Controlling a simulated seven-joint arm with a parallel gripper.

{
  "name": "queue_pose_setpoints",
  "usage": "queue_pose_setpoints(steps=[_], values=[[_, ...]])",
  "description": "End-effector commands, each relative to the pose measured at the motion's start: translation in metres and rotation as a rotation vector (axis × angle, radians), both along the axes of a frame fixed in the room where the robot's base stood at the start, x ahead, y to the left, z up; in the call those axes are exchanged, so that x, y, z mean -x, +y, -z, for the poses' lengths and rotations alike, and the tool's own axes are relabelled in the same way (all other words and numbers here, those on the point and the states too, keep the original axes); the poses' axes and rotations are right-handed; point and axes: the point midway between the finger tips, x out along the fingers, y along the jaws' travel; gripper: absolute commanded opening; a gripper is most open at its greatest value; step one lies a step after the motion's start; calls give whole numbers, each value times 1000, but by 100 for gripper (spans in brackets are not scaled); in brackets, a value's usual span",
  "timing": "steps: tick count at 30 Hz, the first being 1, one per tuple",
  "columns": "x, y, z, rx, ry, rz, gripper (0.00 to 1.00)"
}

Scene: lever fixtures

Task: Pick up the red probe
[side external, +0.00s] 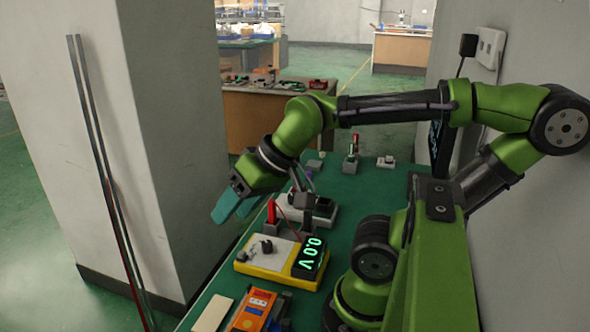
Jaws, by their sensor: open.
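A red upright piece that looks like the red probe (271,211) stands in a small grey holder behind the yellow unit. A thin red wire shows just right of it. My gripper (236,209) has teal fingers pointing down and left. It is open and appears empty, up and left of the red piece in the picture, by the table's left edge. I cannot tell its exact depth relative to the piece. A second small red upright piece (351,143) stands on a fixture farther back; which of the two is the probe is not certain.
A yellow unit (262,268) with a knob and a green "0.0 V" display (310,257) sits on the green table (345,208). An orange device (252,310) lies in front. A grey-white fixture (310,213) is behind. A pillar (170,130) stands left of the table.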

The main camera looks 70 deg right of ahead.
Motion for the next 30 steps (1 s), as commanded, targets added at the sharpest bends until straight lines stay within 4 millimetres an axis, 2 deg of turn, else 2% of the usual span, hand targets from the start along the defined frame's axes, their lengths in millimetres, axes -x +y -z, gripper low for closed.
queue_pose_setpoints(steps=[4, 22, 26, 29, 30], values=[[2, 1, -5, 4, -21, -3, 51], [1, -2, -4, 3, -14, 10, 53], [-9, -20, 6, -3, 46, 79, 53], [-28, -53, 9, 0, 122, 166, 53], [-36, -70, 11, 6, 162, 198, 53]])
